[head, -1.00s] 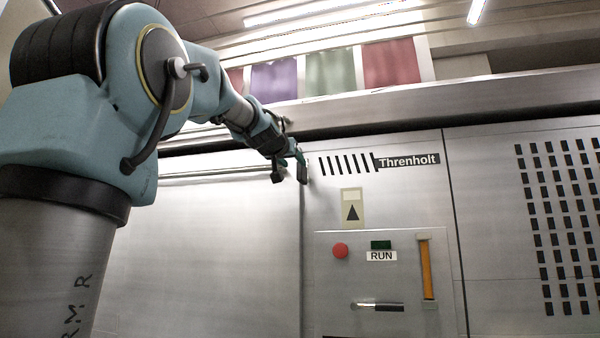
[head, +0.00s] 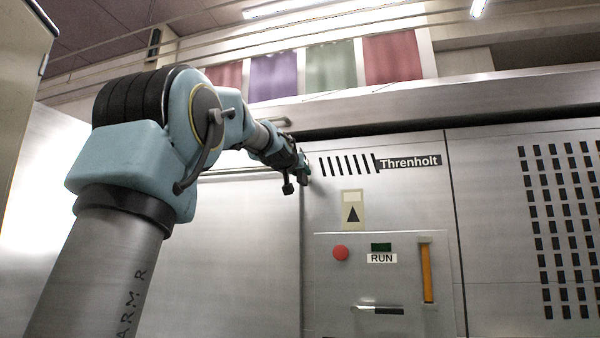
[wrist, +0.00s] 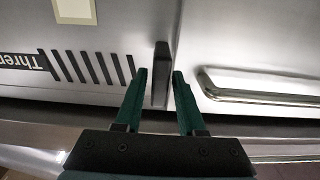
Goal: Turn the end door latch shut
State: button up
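The end door latch looks to be a dark flat bar (wrist: 161,75), seen in the wrist view beside the seam between the panel and a door with a chrome handle. In the head view my gripper (head: 304,172) is at that seam, left of the black stripes, and the latch cannot be made out apart from it. In the wrist view my gripper (wrist: 160,82) is open, its two green fingers on either side of the bar with narrow gaps. Whether a finger touches the bar cannot be told. The end door (head: 245,250) looks flush with the panel.
A chrome handle bar (wrist: 270,95) stands out from the door near the fingers. Right of the seam are a label plate (head: 353,210), a red button (head: 341,253), a small lever (head: 378,309) and an orange strip (head: 427,272). A ledge (head: 400,108) runs above.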

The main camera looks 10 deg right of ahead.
grip_shut()
dwell(0.5)
jog(key=n, duration=0.4)
jog(key=shift+a+n, duration=0.1)
jog(key=shift+n, duration=0.2)
jog(key=n+p, duration=0.1)
jog(key=n, duration=0.3)
jog(key=shift+w+a+n, duration=0.1)
jog(key=shift+n, duration=0.2)
jog(key=n, duration=0.4)
jog(key=shift+f+n+p, duration=0.15)
jog(key=shift+n+p, duration=0.15)
jog(key=shift+f+n, duration=0.15)
jog(key=shift+n, duration=1.95)
jog(key=shift+o, duration=1.3)
grip_release()
